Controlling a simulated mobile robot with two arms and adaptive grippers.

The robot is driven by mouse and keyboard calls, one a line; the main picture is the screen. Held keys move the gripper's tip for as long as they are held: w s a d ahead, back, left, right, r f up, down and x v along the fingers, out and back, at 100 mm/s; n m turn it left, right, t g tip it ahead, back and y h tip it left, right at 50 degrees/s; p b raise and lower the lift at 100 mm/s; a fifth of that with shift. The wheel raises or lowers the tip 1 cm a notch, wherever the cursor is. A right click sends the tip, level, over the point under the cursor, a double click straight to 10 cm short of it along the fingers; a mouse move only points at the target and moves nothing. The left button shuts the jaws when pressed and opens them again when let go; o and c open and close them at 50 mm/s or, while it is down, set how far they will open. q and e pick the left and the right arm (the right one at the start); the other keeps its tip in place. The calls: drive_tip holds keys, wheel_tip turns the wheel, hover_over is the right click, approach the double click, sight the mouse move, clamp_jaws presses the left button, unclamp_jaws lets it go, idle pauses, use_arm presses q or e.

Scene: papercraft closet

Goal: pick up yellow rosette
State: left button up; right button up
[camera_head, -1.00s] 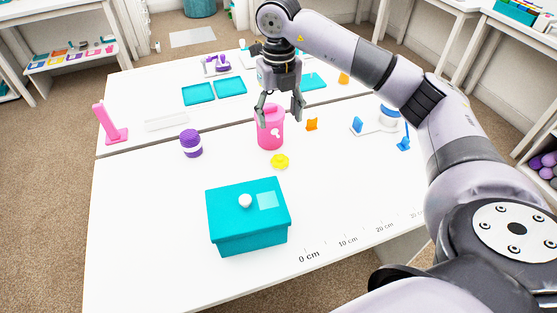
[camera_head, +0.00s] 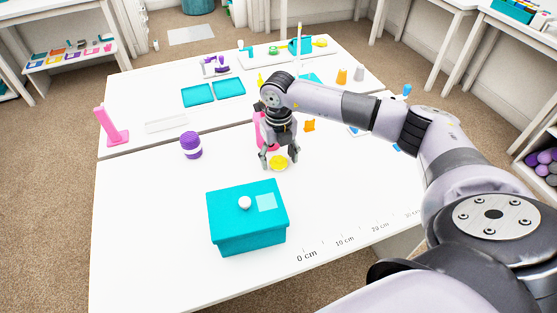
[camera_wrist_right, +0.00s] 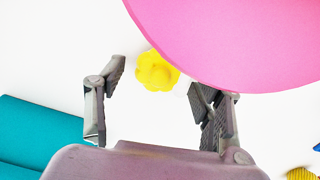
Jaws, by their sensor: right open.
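The yellow rosette (camera_head: 278,162) lies on the white table, in front of the pink canister (camera_head: 262,133) and behind the teal box. My right gripper (camera_head: 278,158) is open and points down above the rosette. In the right wrist view the rosette (camera_wrist_right: 157,71) shows just beyond the gap between the open fingers (camera_wrist_right: 160,95), with nothing between them. The pink canister (camera_wrist_right: 240,40) fills the top right there, close to the right-hand finger. In the head view my right arm and gripper hide most of the canister. My left gripper is not in view.
A teal lidded box (camera_head: 247,228) with a white knob stands at the front. A purple jar (camera_head: 191,145) is to the left, a pink stand (camera_head: 110,127) farther left, and an orange piece (camera_head: 309,125) to the right. The table around the rosette's front is clear.

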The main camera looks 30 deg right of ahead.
drive_tip(key=shift+f, duration=0.15)
drive_tip(key=shift+c, duration=0.6)
drive_tip(key=c, duration=0.7)
